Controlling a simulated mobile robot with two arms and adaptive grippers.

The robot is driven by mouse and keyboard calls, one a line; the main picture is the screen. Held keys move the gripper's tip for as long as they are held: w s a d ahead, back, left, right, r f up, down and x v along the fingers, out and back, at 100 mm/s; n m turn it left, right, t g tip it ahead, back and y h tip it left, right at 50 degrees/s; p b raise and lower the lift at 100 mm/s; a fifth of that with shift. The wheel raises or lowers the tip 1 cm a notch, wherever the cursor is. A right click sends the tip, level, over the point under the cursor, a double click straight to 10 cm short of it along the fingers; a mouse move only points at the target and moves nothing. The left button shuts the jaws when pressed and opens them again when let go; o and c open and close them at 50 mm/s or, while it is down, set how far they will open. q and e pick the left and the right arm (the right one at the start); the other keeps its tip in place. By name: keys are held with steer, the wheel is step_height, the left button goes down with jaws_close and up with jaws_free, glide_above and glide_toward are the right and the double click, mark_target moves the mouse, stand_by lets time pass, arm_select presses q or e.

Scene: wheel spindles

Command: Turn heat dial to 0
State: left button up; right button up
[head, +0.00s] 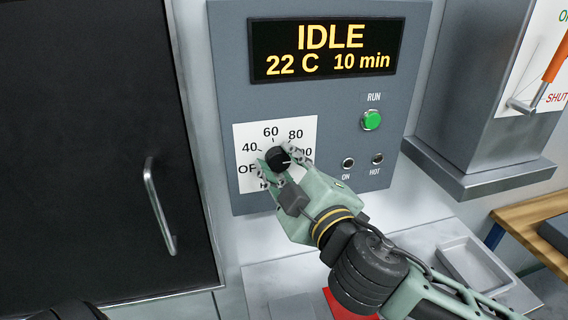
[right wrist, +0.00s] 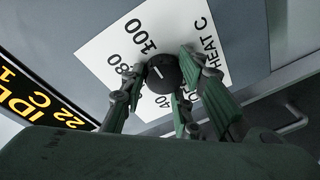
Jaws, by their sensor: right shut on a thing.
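The heat dial is a round black knob (head: 276,157) on a white scale plate (head: 242,134) at the lower left of the control panel. Readable marks on the plate include 40, 60, 80 and 100, with "OF" partly covered at left. My right gripper (head: 278,164) has its fingers around the knob and is shut on it. In the right wrist view the knob (right wrist: 163,74) sits between the green fingers, and its short white line points roughly toward 100. The fingers hide the lower part of the scale. My left gripper is not in view.
The panel display (head: 328,50) reads IDLE, 22 C, 10 min. A green RUN button (head: 371,120) and ON and HOT lamps (head: 362,161) are right of the dial. A dark door with a metal handle (head: 158,205) is at left. A grey box with an orange-handled lever (head: 555,62) is at right.

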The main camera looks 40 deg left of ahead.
steer(key=shift+w+d+r, duration=0.1)
steer(key=shift+w+r, duration=0.05)
steer(key=shift+r, duration=0.25)
steer(key=o, duration=1)
steer(key=shift+f, duration=0.15)
steer(key=shift+f, duration=0.1)
steer(key=v, duration=1.2)
